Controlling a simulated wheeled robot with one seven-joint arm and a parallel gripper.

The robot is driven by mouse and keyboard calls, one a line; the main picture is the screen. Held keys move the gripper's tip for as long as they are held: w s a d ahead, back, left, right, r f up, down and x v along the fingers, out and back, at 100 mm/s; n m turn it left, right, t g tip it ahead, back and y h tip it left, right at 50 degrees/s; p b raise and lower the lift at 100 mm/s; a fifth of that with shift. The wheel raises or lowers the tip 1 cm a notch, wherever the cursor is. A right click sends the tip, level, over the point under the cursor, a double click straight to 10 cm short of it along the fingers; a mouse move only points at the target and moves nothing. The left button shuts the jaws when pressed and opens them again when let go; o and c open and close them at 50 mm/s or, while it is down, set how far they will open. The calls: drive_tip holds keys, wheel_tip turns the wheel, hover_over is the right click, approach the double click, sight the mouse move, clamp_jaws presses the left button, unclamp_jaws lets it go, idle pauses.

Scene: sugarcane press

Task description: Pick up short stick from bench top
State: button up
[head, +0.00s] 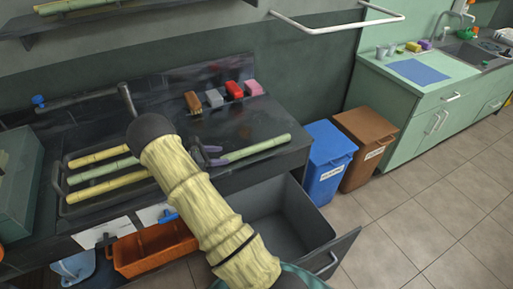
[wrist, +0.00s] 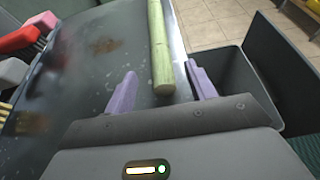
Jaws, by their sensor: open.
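A short green stick (head: 256,149) lies on the dark bench top (head: 262,118), right of my gripper in the head view. In the wrist view the stick (wrist: 160,50) runs away from me, with its near end between the lines of my two purple fingers. My gripper (head: 209,155) is open and empty; in the wrist view its fingers (wrist: 158,85) stand apart on either side of the stick's near end. I cannot tell the exact height of the fingers above the bench. My arm hides part of the bench in the head view.
Several longer sticks lie in a tray (head: 67,209) at the left. Brushes, including a red one (head: 234,90), line the bench's back. An open drawer (head: 322,240) juts out below the front edge. Blue (head: 328,160) and brown (head: 365,140) bins stand to the right. An orange bin (head: 150,256) is at the front.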

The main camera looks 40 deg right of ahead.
sight(229, 155)
drive_tip(key=shift+x, duration=0.85)
drive_tip(key=shift+d, duration=0.1)
drive_tip(key=p+x, duration=0.1)
drive_tip(key=x, duration=0.4)
drive_tip(key=shift+f, duration=0.1)
clamp_jaws()
